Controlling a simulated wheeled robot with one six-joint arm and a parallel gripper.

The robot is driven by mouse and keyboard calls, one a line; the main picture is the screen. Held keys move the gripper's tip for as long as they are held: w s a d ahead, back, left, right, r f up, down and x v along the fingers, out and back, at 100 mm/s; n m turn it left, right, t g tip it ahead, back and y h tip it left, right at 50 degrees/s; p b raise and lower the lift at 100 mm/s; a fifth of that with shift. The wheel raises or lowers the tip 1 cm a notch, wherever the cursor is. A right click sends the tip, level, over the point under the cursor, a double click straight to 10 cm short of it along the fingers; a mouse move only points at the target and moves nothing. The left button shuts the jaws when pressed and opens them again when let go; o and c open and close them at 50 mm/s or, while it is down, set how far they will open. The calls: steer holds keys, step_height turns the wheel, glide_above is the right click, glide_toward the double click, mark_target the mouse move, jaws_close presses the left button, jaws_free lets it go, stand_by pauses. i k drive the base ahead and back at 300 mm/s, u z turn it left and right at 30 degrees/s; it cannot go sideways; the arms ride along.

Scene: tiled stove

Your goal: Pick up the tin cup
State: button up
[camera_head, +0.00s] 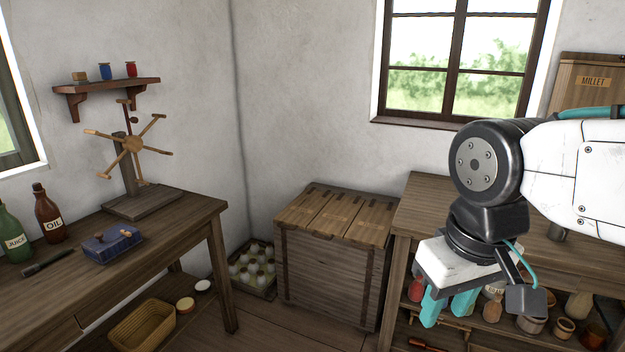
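I cannot make out a tin cup for certain. A small greyish thing (558,233) stands on the right table (425,200), mostly hidden behind my arm; I cannot tell what it is. My gripper (449,309) hangs at the front of the right table with its teal fingers pointing down. The fingers are apart, with a gap between them and nothing seen in it. My arm hides much of the right tabletop.
The left table (165,222) carries a wooden reel (133,145), a blue box (112,243) and bottles (48,213). Several pots and jars fill the right table's lower shelf. A millet bin (592,85) stands far right.

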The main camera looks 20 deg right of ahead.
mark_target(556, 232)
steer(key=z, duration=0.85)
steer(key=i, duration=1.05)
steer(key=z, duration=1)
steer(key=i, duration=0.2)
steer(key=z, duration=0.1)
